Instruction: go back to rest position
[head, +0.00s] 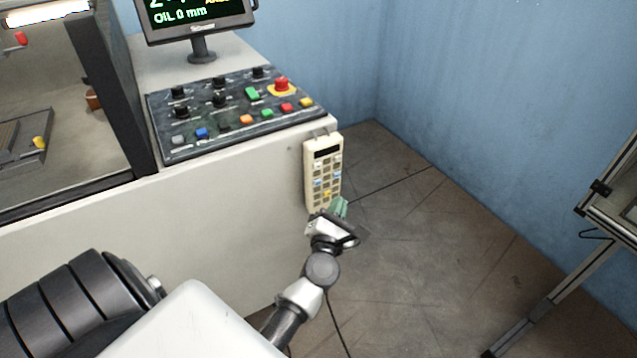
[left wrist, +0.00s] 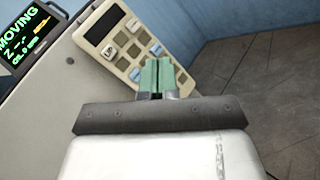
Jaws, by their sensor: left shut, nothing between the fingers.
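My left gripper (head: 340,207) is in front of the lower end of a beige handheld keypad (head: 322,172) that hangs on the side of the machine bench. Its green fingertips are together with nothing between them. In the left wrist view the shut green fingers (left wrist: 157,75) overlap the lower part of the keypad (left wrist: 130,45). I cannot tell whether they touch it. My right gripper is not in either view.
A dark control panel (head: 232,110) with coloured buttons and a red emergency stop (head: 281,84) lies on the bench top. A monitor (head: 198,18) stands behind it. A metal frame table (head: 612,215) is at the right. The floor (head: 430,250) between is clear, apart from a cable.

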